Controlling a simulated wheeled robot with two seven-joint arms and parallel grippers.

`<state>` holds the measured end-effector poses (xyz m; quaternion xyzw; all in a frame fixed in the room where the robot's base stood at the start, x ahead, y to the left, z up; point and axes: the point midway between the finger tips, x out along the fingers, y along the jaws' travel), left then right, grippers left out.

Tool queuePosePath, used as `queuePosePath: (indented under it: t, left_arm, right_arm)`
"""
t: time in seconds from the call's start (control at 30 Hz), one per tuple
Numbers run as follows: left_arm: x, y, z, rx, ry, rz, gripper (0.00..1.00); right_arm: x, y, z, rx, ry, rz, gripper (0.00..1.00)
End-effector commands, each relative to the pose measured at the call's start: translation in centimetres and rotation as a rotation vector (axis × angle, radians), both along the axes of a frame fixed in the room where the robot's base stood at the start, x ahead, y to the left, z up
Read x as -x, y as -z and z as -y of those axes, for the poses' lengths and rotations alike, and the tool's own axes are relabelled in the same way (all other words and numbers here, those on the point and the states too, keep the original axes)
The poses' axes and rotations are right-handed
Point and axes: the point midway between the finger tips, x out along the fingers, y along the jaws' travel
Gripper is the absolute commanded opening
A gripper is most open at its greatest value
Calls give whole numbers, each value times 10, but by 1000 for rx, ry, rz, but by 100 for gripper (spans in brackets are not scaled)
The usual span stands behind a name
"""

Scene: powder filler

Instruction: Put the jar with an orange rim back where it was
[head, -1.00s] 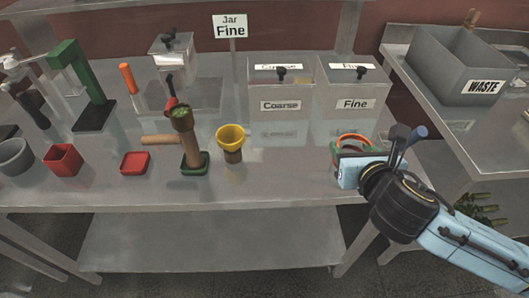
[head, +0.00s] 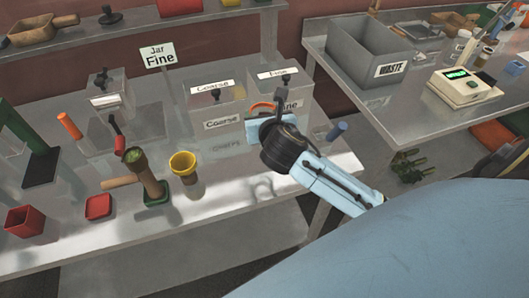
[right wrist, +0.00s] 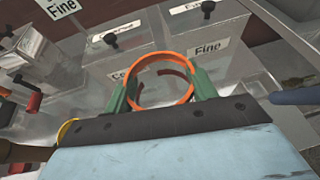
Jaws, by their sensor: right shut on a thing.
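The jar with an orange rim (right wrist: 162,58) is clear and sits between the green fingers of my right gripper (right wrist: 162,90) in the right wrist view. In the head view my right gripper (head: 262,125) is shut on it, and only part of the orange rim (head: 264,106) shows above the wrist. The jar is held up in front of the Fine bin (head: 285,75), partly covering its label. The Coarse bin (head: 215,95) stands to its left. My left gripper is not in view.
A yellow funnel cup (head: 183,165), a red lid (head: 99,206) and a red square cup (head: 25,221) stand on the metal table. The grey waste bin (head: 365,50) and a scale (head: 468,87) are on the right table.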

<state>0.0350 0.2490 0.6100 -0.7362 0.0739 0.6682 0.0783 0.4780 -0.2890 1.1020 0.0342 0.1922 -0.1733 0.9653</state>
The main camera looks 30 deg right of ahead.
Motion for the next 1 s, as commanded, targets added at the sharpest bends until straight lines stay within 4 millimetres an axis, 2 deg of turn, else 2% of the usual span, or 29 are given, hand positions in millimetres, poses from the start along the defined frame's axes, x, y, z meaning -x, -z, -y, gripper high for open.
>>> queuePosePath:
  t: [0.3,0.53,0.7,1.0]
  left_arm:
    - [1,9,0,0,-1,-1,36]
    - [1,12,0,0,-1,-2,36]
    - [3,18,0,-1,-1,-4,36]
    - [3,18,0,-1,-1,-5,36]
  right_arm:
    - [1,56,3,-2,11,-3,20]
    - [1,73,3,-1,11,0,20]
    - [1,98,3,0,12,-2,20]
    - [1,101,3,-1,10,1,20]
